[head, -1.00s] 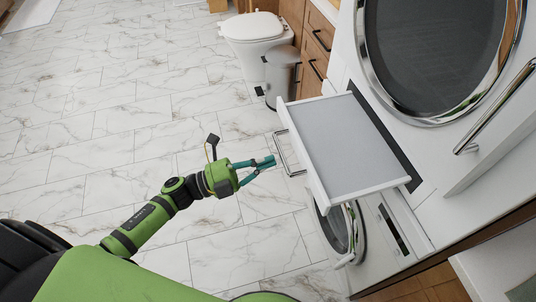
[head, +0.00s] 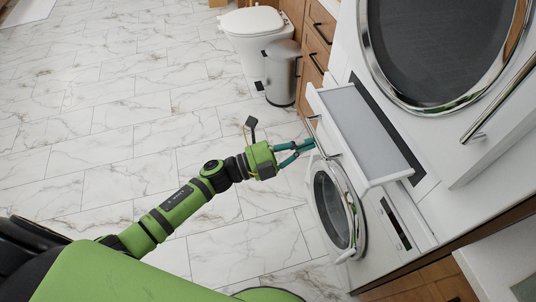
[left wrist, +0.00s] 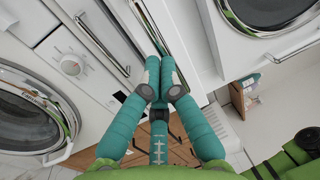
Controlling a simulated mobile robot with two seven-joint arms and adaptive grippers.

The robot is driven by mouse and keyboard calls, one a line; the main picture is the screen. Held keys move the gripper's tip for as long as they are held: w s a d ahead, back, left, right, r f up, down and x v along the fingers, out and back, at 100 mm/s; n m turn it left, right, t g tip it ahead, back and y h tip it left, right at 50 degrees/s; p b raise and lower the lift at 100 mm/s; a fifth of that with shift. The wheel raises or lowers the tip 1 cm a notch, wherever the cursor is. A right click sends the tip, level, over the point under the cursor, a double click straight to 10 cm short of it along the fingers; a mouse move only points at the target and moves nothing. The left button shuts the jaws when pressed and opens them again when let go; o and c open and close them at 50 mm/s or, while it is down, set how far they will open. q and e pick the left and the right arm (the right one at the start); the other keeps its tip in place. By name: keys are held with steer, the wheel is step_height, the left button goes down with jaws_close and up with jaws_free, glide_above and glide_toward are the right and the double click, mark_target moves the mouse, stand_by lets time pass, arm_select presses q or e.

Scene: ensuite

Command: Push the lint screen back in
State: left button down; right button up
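The lint screen (head: 368,128) is a white drawer-like frame with a grey panel. It sticks partly out of the white machine front, between the upper and lower round doors. Its metal bar handle (head: 325,140) is on the outer front face; a bar handle also shows in the left wrist view (left wrist: 151,27). My left gripper (head: 311,144) is at this handle, its teal fingertips touching or very near the front. In the left wrist view the fingertips (left wrist: 160,76) are together, with nothing seen between them. My right gripper is not in view.
The large upper round door (head: 445,50) is beside the screen. A lower round door (head: 337,210) lies below it. A grey bin (head: 282,75) and a white toilet (head: 252,25) stand beyond. The marble floor (head: 90,110) at left is clear.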

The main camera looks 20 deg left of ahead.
mark_target(359, 130)
arm_select(q)
steer(key=b+x, duration=0.1)
steer(key=x, duration=0.2)
steer(key=f+b+x, duration=0.1)
steer(key=x, duration=0.3)
steer(key=f+b+x, duration=0.1)
steer(key=x, duration=0.3)
steer(key=shift+w+d+f, duration=0.15)
steer(key=shift+w+d, duration=0.05)
steer(key=shift+d, duration=0.1)
steer(key=shift+w+d, duration=0.25)
steer(key=shift+d, duration=0.1)
steer(key=shift+r, duration=0.2)
